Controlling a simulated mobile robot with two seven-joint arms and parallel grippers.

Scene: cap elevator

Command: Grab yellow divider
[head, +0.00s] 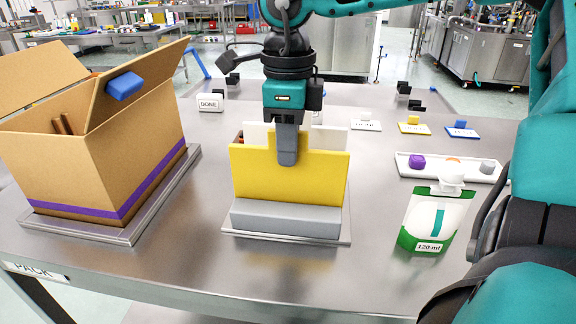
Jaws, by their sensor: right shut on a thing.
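The yellow divider (260,178) is an upright panel in the middle of the table in the head view. It stands in or just behind a grey block (285,220) on a flat plate. My right gripper (287,155) points down from above and is shut on the top middle of the yellow divider. One grey finger shows in front of the panel; the far finger is hidden. White panels (256,134) stand behind the divider and are partly covered. My left gripper is out of view.
An open cardboard box (95,175) with a purple stripe stands left on a metal tray. A green-and-white pouch (436,218) stands right, before a white tray (403,169) of caps. A DONE block (210,102) and small cards lie behind. The front table is clear.

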